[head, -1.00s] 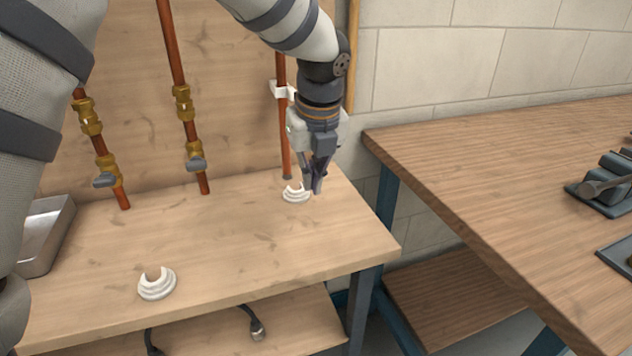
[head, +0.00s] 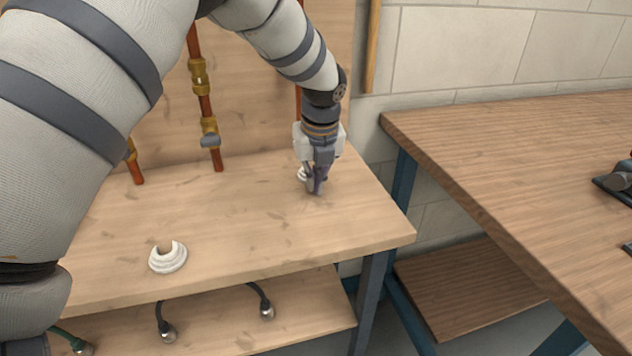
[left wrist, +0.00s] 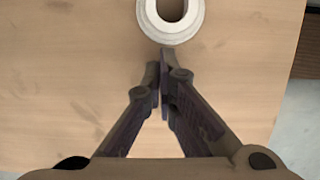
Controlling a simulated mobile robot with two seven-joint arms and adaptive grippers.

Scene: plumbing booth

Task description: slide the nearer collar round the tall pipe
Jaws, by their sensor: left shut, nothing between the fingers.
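One white stepped collar (head: 169,264), open on one side, lies alone near the bench's front edge, its gap facing the back panel. A second white collar (head: 302,175) lies at the back right, mostly hidden by my left gripper (head: 316,190). The left wrist view shows this collar (left wrist: 171,33) flat on the wood, just beyond my fingertips (left wrist: 160,62), with a U-shaped gap facing away. The gripper is shut and empty, low over the bench, and no contact with the collar shows. A copper pipe (head: 298,100) runs behind my left arm; its lower end is hidden.
Copper pipes with brass valves (head: 208,130) stand along the back panel on the left. A wooden table (head: 500,170) stands at the right, past a gap. Hoses (head: 262,300) hang below the bench top (head: 240,220). The bench's middle is clear.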

